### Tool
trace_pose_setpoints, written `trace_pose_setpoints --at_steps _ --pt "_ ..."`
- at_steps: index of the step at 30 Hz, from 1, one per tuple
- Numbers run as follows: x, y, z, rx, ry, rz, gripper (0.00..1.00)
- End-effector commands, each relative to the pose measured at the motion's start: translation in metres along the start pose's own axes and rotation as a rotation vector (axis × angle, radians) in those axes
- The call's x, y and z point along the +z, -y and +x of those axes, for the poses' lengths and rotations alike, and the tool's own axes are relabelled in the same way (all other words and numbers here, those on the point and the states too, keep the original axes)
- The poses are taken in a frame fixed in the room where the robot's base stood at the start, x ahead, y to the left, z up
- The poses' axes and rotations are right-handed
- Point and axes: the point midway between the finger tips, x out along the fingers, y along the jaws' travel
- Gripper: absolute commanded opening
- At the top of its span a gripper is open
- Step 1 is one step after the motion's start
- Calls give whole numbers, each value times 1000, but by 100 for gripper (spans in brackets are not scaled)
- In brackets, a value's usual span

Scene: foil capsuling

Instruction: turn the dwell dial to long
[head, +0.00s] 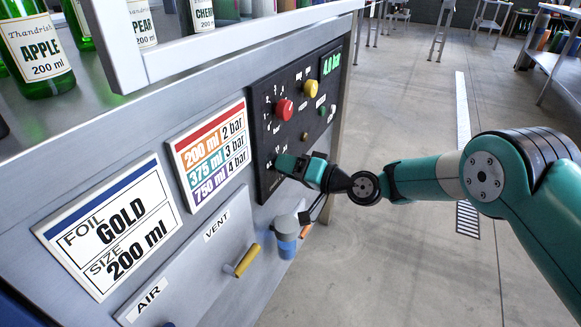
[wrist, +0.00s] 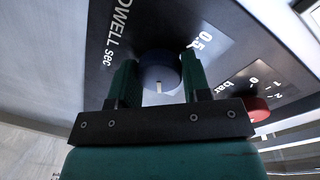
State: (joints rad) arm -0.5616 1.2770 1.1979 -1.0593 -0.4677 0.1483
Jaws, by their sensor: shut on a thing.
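The dwell dial (wrist: 160,68) is a round dark blue-grey knob with a short white mark on its rim. In the wrist view it sits between the two green fingers of my gripper (wrist: 161,82), which is shut on it. "DWELL sec" is printed beside it at the left and "0.5" at the upper right; other scale marks are hidden or unreadable. In the head view my gripper (head: 287,163) is at the lower part of the black control panel (head: 262,140) and hides the dial.
A yellow-handled vent valve (head: 246,260) and a blue-grey cylinder (head: 286,232) project below. Bottles (head: 36,50) stand above. Floor at right is open.

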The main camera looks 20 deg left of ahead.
Motion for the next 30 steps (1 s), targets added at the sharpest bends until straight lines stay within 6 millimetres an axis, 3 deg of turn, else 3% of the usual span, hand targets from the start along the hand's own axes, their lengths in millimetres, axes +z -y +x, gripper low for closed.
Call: trace_pose_setpoints --at_steps 1,4,13,17,30 --pt "-1 0 0 0 -2 -2 46" --pt "-1 0 0 0 -2 -1 69" --pt "-1 0 -2 1 -1 0 69" --pt "-1 0 -13 3 -1 1 69" --pt "-2 0 -119 4 -5 5 69"
